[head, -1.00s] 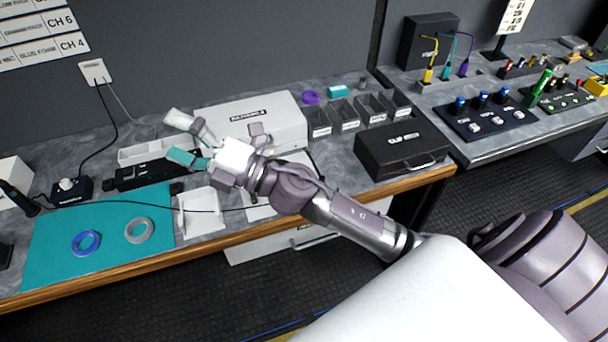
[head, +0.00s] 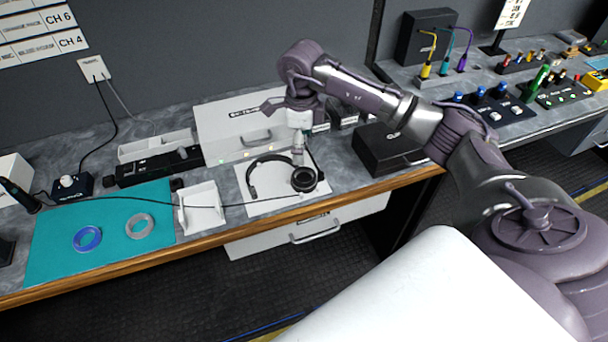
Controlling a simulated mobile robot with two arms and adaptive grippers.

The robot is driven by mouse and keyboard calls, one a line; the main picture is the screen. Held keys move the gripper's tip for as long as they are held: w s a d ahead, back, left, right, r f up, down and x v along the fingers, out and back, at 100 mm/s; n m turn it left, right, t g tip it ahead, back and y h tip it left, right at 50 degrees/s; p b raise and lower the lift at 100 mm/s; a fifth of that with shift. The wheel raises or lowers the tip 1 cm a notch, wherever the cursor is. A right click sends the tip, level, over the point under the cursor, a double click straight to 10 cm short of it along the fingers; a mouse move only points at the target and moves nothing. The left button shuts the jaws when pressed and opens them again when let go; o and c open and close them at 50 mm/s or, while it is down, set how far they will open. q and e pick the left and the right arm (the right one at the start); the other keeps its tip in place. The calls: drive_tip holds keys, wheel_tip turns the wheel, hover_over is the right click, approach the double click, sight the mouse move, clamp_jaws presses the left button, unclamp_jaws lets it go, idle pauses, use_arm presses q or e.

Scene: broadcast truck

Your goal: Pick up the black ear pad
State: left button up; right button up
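A black headset (head: 251,180) lies on a white sheet on the bench. Its round black ear pad (head: 303,181) faces up at the right end of the headband. My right gripper (head: 298,162) points down just above the far side of this ear pad. Its fingers are seen edge-on and small, so I cannot tell whether they are open, shut or touching the pad. My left gripper is out of view.
A white sheet (head: 262,207) lies under the headset. A white open tray (head: 202,212) stands to its left. A teal mat (head: 110,250) holds a blue ring (head: 87,238) and a grey ring (head: 139,226). A white box (head: 240,125) stands behind, a black case (head: 380,150) to the right.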

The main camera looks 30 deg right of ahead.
drive_tip(key=p, duration=0.1)
hover_over(301, 177)
drive_tip(key=f, duration=0.5)
drive_tip(key=shift+s, duration=0.2)
drive_tip(key=f+p, duration=0.1)
drive_tip(key=f, duration=0.1)
drive_tip(key=f+p, duration=0.1)
drive_tip(key=f, duration=0.1)
drive_tip(key=shift+w+f, duration=0.2)
drive_tip(key=shift+f, duration=0.55)
drive_tip(key=c, duration=0.9)
